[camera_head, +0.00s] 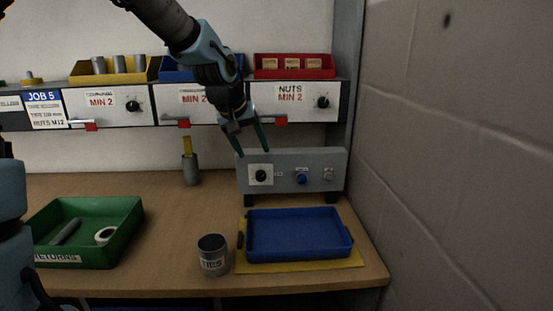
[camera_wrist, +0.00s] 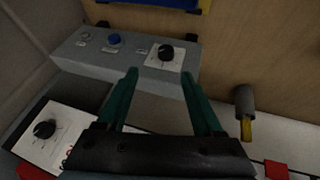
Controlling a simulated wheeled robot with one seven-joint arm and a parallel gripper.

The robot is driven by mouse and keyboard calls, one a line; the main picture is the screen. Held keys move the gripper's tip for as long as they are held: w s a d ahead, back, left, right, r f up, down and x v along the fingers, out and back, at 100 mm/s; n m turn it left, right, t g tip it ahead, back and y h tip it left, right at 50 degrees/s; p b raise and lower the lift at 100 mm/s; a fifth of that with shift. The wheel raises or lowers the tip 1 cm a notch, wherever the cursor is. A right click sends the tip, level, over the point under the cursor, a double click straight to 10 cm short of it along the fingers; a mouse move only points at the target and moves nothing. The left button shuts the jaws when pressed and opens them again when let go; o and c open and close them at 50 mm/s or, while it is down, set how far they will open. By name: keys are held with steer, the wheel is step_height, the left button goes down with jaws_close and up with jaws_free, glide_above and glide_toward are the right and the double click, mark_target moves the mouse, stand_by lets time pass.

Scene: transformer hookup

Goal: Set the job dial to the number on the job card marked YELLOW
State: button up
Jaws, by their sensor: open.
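The grey control box (camera_head: 312,160) stands at the back right of the bench. Its black dial (camera_head: 261,175) sits on a white plate at the left end; the dial also shows in the wrist view (camera_wrist: 166,52). Its setting is too small to read. My gripper (camera_head: 253,152) is open and empty, above and in front of the box near the dial, apart from it. In the wrist view the fingers (camera_wrist: 160,74) point toward the dial plate. A card with a blue header reading JOB 5 (camera_head: 44,107) hangs at the left of the shelf front; its small lines are not clearly legible.
A blue button (camera_head: 302,179) and a grey knob (camera_head: 328,175) share the box front. Before it lies a blue tray (camera_head: 298,254) on a yellow mat. A TIES can (camera_head: 213,256), green bin (camera_head: 128,222) and grey holder (camera_head: 191,170) stand nearby. Shelf dials overhang behind; a wall bounds the right.

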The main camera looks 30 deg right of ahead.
mark_target(260, 176)
steer(key=shift+y, duration=0.3)
steer(key=x, duration=1)
steer(key=shift+a+f, duration=0.3)
steer(key=shift+a, duration=0.05)
steer(key=shift+c, duration=0.2)
jaws_close()
